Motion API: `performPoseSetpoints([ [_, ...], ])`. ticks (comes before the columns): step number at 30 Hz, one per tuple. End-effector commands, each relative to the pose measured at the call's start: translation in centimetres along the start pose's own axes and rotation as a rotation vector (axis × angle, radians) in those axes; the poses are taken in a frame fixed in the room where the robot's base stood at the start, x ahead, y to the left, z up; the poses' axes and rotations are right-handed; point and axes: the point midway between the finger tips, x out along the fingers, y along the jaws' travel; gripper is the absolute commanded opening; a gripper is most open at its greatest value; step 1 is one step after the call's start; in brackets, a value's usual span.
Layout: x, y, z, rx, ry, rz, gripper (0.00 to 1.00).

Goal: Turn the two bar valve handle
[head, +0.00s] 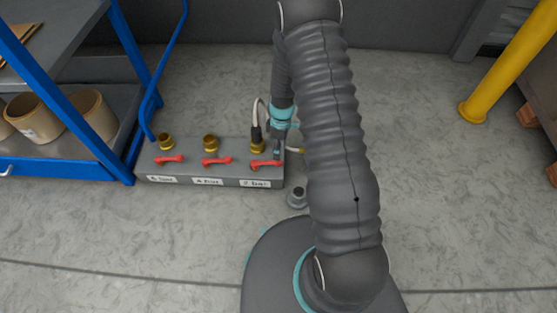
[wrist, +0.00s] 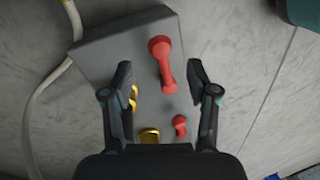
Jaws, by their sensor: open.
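The two bar valve handle (head: 266,164) is a red lever on the front of a low grey valve block, above the label reading 2 bar. My gripper (head: 278,152) is at the right end of the block, close to this handle. In the wrist view the red handle (wrist: 166,68) lies lengthwise between the open fingertips of my gripper (wrist: 161,75), with a gap on both sides. I see no contact. The exact distance of the fingertips above the handle cannot be told.
The block (head: 230,178) also carries the 4 bar handle (head: 216,160) and the 6 bar handle (head: 169,159), with brass fittings behind. A pale hose (head: 258,106) rises from the right fitting. A blue-framed shelf (head: 60,170) stands left; a yellow post (head: 505,65) stands right.

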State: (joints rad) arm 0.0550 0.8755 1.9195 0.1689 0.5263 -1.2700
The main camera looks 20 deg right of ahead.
Motion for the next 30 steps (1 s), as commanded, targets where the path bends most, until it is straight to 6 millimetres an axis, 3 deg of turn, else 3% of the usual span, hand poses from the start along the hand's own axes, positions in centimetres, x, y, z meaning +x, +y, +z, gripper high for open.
performPoseSetpoints([
  [3, 2.4, -0.1, 0.0, 0.001, -0.002, -0.003, 0.59],
  [9, 4.9, -0.1, 0.0, 0.001, -0.001, -0.002, 0.59],
  [23, 5.9, 0.0, 0.0, 0.001, 0.000, 0.000, 0.59],
  [30, 5.9, 0.0, 0.0, 0.001, 0.000, 0.000, 0.02],
])
